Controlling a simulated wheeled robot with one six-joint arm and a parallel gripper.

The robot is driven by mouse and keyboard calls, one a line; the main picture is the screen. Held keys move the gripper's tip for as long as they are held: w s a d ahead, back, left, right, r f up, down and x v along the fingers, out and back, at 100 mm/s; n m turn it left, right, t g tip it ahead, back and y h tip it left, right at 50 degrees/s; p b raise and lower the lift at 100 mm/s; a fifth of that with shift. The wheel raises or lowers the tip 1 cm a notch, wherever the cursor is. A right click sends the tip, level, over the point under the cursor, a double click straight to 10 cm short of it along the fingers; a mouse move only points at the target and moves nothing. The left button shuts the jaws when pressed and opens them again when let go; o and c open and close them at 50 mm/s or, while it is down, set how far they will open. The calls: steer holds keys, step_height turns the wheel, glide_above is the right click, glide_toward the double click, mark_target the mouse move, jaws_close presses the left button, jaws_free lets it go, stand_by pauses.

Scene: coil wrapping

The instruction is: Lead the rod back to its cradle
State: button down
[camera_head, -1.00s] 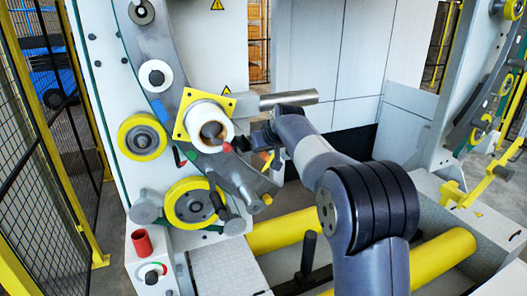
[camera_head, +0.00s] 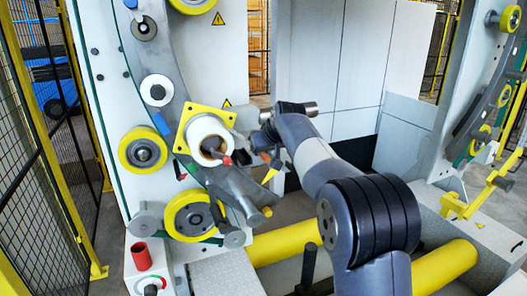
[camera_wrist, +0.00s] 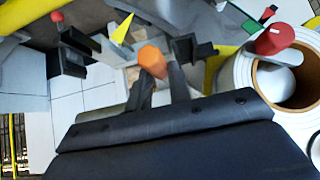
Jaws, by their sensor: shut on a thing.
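My gripper (camera_head: 268,143) is in the middle of the head view, just right of the white roll (camera_head: 205,130). In the wrist view its two dark fingers (camera_wrist: 157,88) are closed around an orange-ended piece (camera_wrist: 152,61), which seems to be the rod. The orange end also shows small in the head view (camera_head: 264,156); the rest of the piece is hidden. Dark forked brackets (camera_wrist: 78,50) stand ahead of the fingers at the upper left of the wrist view. I cannot tell whether they are the cradle.
A red knob (camera_wrist: 276,38) sticks out by the roll's brown core, close right of my gripper. A yellow pointed piece (camera_wrist: 122,29) is just ahead. Yellow rollers (camera_head: 285,243) lie below my arm.

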steer(key=shift+a, duration=0.1)
steer(key=a, duration=0.1)
steer(key=s+a, duration=0.1)
steer(key=a, duration=0.1)
steer(key=shift+s+a, duration=0.2)
stand_by(0.3)
steer(key=shift+f, duration=0.1)
stand_by(0.3)
step_height(320, 180, down, 3)
steer(key=shift+r+b, duration=0.1)
steer(key=shift+b, duration=0.85)
steer(key=shift+r, duration=0.1)
steer(key=c, duration=1.2)
jaws_free()
